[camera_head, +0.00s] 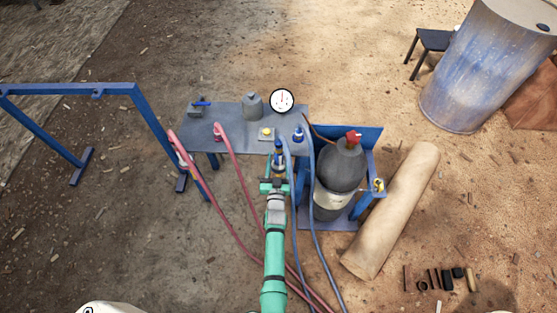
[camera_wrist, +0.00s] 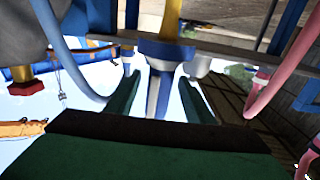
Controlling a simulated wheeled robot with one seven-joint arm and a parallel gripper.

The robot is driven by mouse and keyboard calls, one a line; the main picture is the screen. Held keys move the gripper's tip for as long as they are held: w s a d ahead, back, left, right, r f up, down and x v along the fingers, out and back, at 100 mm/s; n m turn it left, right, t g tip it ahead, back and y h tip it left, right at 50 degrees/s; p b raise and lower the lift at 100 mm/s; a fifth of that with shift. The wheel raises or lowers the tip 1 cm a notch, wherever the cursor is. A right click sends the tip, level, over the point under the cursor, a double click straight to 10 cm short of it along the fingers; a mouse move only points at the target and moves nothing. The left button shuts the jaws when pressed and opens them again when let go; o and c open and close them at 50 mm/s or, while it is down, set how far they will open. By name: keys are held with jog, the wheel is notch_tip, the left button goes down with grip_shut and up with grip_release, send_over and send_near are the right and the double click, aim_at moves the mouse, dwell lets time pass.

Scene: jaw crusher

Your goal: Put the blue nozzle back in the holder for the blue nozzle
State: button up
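My gripper (camera_head: 277,185) is at the nozzle. In the wrist view its green fingers (camera_wrist: 160,88) stand on both sides of the blue and white nozzle body, with gaps showing.
A dark gas cylinder (camera_head: 340,172) stands close at right. Blue hoses (camera_head: 316,225) hang beside my arm. A blue frame (camera_head: 140,125) stands left.

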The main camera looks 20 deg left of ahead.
jog(key=shift+f, duration=0.1)
jog(key=shift+s+d, duration=0.2)
jog(key=shift+s, duration=0.4)
jog(key=v, duration=0.9)
jog(key=shift+s, duration=0.3)
jog(key=shift+d, duration=0.1)
